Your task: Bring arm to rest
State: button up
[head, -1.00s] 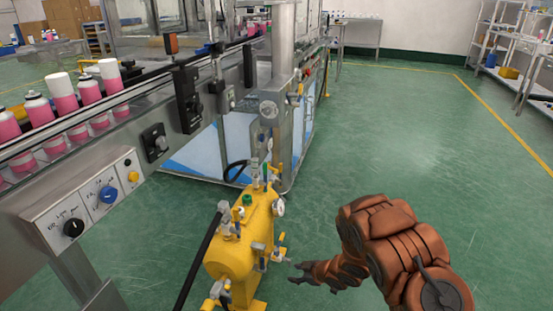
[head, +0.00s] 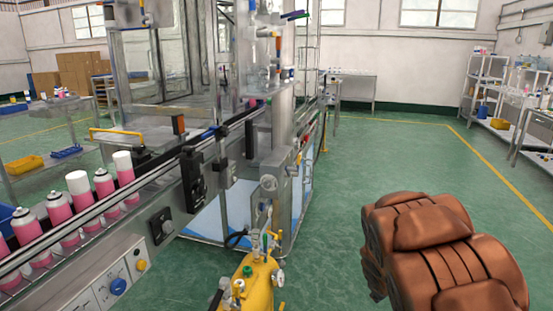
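My arm (head: 440,250) shows as brown, rounded links at the lower right of the head view. It is apart from the machine and over the green floor. My gripper is not visible in this view. The yellow tank (head: 257,283) with valves and a gauge stands at the bottom centre, left of my arm, partly cut off by the lower edge.
A conveyor (head: 150,180) with several pink cans (head: 104,184) runs along the left. A control panel (head: 110,285) with knobs is on its side. A steel and glass machine (head: 255,130) stands at centre. The green floor (head: 380,155) is clear towards the back. Shelves (head: 487,80) stand at right.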

jog(key=s+r+m+g+p, duration=0.1)
jog(key=s+r+m+p, duration=0.15)
jog(key=s+r, duration=0.55)
jog(key=s+a+r+m+g+y+p, duration=0.1)
jog(key=s+a+r+g+p, duration=0.1)
jog(key=s+r, duration=0.4)
jog(key=s+a+r+m+g+y+p, duration=0.1)
jog(key=s+a+r+p, duration=0.4)
jog(key=s, duration=1)
jog(key=s+a+r+m+g+y+p, duration=0.1)
jog(key=s+a+r+g+p, duration=0.2)
jog(key=s+r, duration=0.4)
jog(key=s+a, duration=0.1)
jog(key=s, duration=0.2)
jog(key=shift+s+a+r+p, duration=0.25)
jog(key=shift+a+r+p, duration=0.15)
